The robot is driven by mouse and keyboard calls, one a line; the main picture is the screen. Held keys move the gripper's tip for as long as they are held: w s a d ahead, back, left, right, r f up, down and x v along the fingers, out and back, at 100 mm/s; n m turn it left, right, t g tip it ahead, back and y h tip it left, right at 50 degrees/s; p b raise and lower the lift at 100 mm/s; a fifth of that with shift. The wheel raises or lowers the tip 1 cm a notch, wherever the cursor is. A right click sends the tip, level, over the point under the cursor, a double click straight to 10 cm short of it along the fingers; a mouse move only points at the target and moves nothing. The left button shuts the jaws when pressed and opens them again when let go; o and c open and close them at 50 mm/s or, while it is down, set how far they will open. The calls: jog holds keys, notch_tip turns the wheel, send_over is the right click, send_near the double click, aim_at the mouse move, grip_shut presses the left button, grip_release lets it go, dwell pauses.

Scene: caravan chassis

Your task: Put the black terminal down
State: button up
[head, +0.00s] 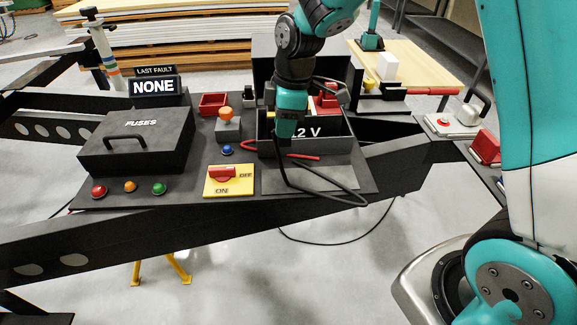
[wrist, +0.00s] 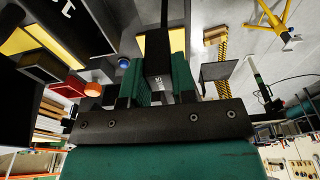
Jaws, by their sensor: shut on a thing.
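My gripper (head: 290,118) points down in front of the box marked "12 V" (head: 340,146) in the head view. In the wrist view its two green fingers (wrist: 161,82) are shut on the black terminal (wrist: 158,55), a dark block between them. A black cable (wrist: 164,12) runs from the terminal. In the head view the fingers mostly hide the terminal, and its black cable (head: 318,187) loops over the grey plate in front of the box. Whether the terminal touches anything below it, I cannot tell.
A red cable (head: 302,156) lies by the box. To the left are a yellow plate with a red ON/OFF switch (head: 222,173), an orange knob (head: 229,113) and the black fuse box (head: 138,140). The grey plate (head: 300,182) has bare room around the cable loop.

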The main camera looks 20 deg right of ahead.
notch_tip(320, 180, down, 11)
jog(key=shift+f, duration=0.2)
dwell(0.3)
jog(key=o, duration=0.9)
jog(key=shift+f, duration=0.1)
jog(key=shift+o, duration=0.2)
notch_tip(320, 180, up, 11)
jog(key=d, duration=0.2)
jog(key=s+a+r+m, duration=0.2)
jog(key=s+r, duration=0.1)
jog(key=s, duration=0.5)
jog(key=s+a+r+m+y, duration=0.1)
jog(key=s+a+r+m, duration=0.1)
jog(key=s, duration=0.6)
jog(key=s+a+r+m+y, duration=0.1)
jog(key=s+a+r+m, duration=0.1)
jog(key=s+r, duration=0.4)
jog(key=s+m, duration=0.1)
jog(key=s, duration=0.1)
jog(key=shift+s+a+g, duration=0.3)
jog(key=shift+s+a, duration=0.05)
jog(key=shift+s, duration=0.05)
